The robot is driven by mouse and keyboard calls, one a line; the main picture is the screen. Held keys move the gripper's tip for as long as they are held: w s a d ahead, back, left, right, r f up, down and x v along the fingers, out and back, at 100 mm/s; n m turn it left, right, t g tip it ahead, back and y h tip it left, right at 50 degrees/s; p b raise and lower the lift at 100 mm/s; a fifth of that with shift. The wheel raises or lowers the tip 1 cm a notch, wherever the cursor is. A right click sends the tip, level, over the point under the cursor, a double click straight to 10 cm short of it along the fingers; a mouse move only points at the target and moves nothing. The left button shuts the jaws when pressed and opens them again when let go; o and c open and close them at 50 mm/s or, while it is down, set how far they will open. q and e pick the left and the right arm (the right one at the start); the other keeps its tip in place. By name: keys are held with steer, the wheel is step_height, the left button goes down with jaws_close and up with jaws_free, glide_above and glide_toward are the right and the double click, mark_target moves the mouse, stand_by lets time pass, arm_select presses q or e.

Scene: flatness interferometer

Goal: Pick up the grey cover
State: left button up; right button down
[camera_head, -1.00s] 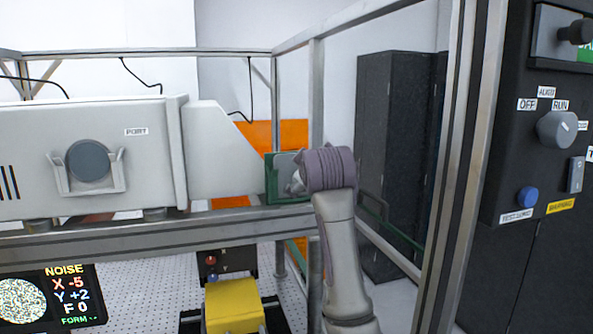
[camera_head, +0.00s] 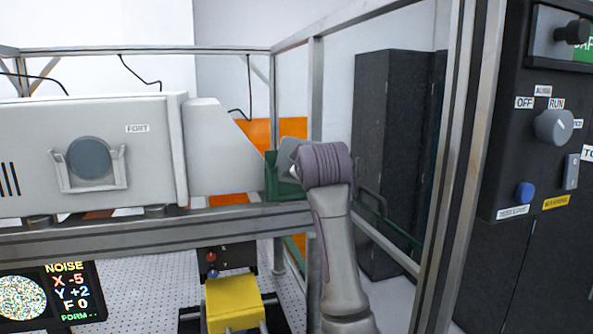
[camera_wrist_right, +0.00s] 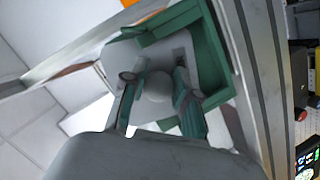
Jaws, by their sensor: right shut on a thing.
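The grey cover (camera_head: 293,150) is a flat grey plate with a round knob, standing at the green holder (camera_head: 283,190) right of the white housing. My right gripper (camera_head: 296,172) is at the holder, mostly hidden behind its own wrist in the head view. In the right wrist view the fingers of my right gripper (camera_wrist_right: 155,82) are shut on the knob of the cover (camera_wrist_right: 172,50). The green holder (camera_wrist_right: 208,60) borders the cover there; whether they touch is unclear. My left gripper is not in view.
A blue-grey disc (camera_head: 89,157) sits in a bracket on the white housing (camera_head: 150,165), beside the PORT label. A metal rail (camera_head: 150,233) runs below the housing. A frame post (camera_head: 455,165) and dark control panel (camera_head: 535,130) stand at right. A yellow block (camera_head: 233,303) is below.

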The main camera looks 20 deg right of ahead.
steer(key=shift+d, duration=0.3)
